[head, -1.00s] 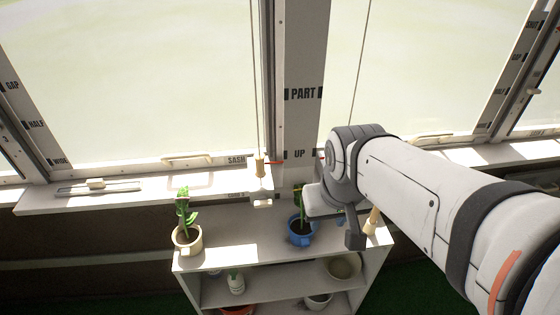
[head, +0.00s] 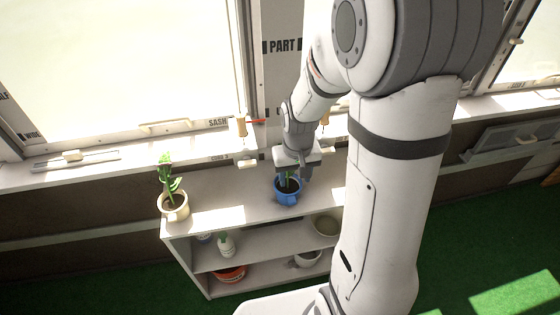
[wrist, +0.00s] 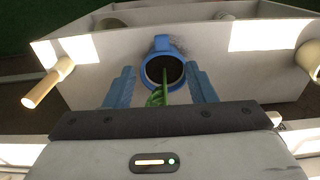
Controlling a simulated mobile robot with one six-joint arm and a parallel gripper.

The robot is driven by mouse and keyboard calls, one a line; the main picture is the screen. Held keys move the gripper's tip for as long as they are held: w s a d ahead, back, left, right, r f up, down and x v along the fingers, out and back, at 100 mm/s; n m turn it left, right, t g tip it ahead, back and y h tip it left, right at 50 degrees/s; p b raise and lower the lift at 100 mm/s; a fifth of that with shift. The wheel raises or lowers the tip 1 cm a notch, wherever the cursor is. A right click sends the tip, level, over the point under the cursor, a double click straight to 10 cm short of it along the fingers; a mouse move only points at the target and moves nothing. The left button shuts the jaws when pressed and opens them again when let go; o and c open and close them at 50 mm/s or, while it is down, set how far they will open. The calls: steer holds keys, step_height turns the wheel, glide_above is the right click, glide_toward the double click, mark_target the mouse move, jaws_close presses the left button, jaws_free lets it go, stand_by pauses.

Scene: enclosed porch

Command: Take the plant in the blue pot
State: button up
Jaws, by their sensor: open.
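The plant in the blue pot (head: 287,194) stands on the top board of the white shelf unit (head: 235,222). In the wrist view the blue pot (wrist: 162,46) shows from above, with dark soil and a green stem (wrist: 160,92) leaning toward my gripper. My gripper (wrist: 163,90) is open, with one blue finger on each side of the stem, just short of the pot's rim in the picture. In the head view my gripper (head: 294,172) is right over the pot and hides much of the plant. I cannot tell whether the fingers touch it.
A cream pot with a green plant (head: 172,204) stands at the shelf's left end. Lower boards hold a white pot (head: 226,246), an orange pot (head: 230,275) and others. The window sill (head: 110,168) runs behind.

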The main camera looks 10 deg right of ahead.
mark_target(291, 197)
steer(key=f, duration=0.4)
steer(key=w+f, duration=0.1)
steer(key=f, duration=0.2)
steer(key=shift+a+f, duration=0.15)
steer(key=shift+f, duration=2.25)
steer(key=shift+c, duration=0.5)
jaws_close()
steer(key=shift+w, duration=0.1)
